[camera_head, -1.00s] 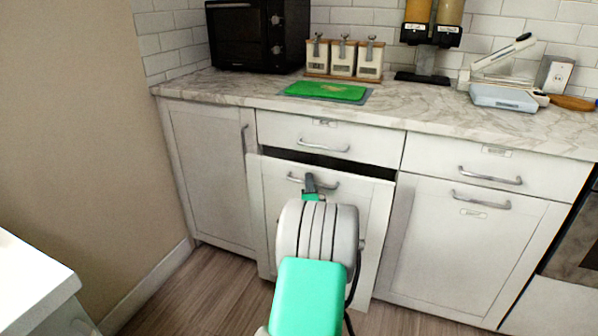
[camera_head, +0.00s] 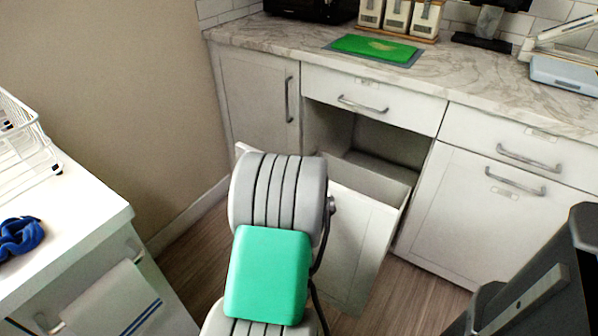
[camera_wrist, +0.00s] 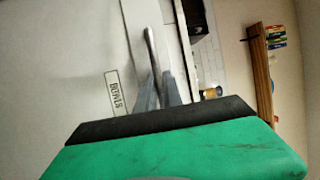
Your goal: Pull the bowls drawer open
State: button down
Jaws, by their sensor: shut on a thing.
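The bowls drawer (camera_head: 362,235) is the tall lower drawer under the counter. It stands well out from the cabinet, with its open top and inside showing in the head view. In the wrist view its white front (camera_wrist: 60,60) carries a label reading BOWLS (camera_wrist: 115,93). My gripper (camera_wrist: 159,88) is shut on the drawer's metal handle (camera_wrist: 150,45) beside that label. In the head view my arm hides the gripper and the handle.
A shallow drawer (camera_head: 372,98) above is shut. Cabinets stand on both sides. A white counter (camera_head: 70,235) with a wire rack (camera_head: 22,135) and a blue cloth (camera_head: 20,237) is at the left. A dark object (camera_head: 545,290) fills the lower right corner. Wooden floor (camera_head: 420,290) shows around the drawer.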

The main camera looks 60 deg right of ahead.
jog(key=shift+w+a, duration=0.2)
jog(key=shift+a, duration=2)
jog(key=c, duration=1.8)
grip_release()
jog(key=shift+o, duration=0.2)
